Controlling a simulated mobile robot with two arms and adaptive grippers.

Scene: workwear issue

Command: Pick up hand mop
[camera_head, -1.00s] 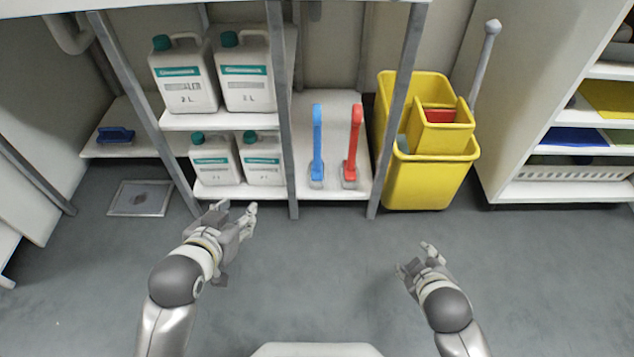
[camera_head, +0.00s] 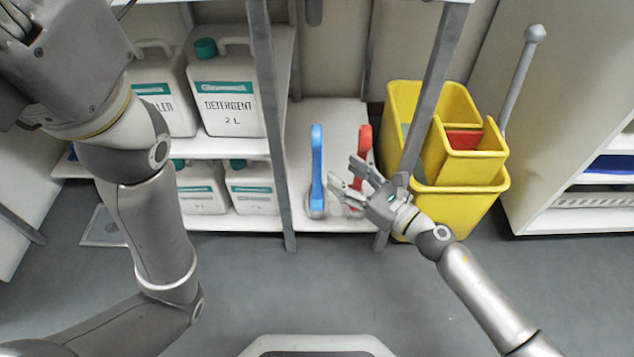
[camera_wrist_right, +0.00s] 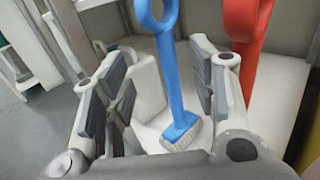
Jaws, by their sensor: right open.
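Two upright long-handled brushes, the hand mop candidates, stand on the low white shelf. The blue one (camera_head: 317,165) is clear; the red one (camera_head: 364,140) is partly behind my right gripper in the head view. In the right wrist view the blue brush (camera_wrist_right: 172,85) shows a pale bristle head between and beyond my fingers, and the red one (camera_wrist_right: 245,40) stands to the right. My right gripper (camera_head: 347,178) is open and empty, in front of the shelf. My left gripper (camera_head: 35,50) is raised close to the head camera at upper left; its fingertips are unclear.
A grey shelf post (camera_head: 432,90) stands beside my right wrist, and another (camera_head: 268,120) left of the brushes. White detergent jugs (camera_head: 228,95) fill the left shelves. A yellow mop bucket (camera_head: 465,205) with a grey handle (camera_head: 520,80) stands at right.

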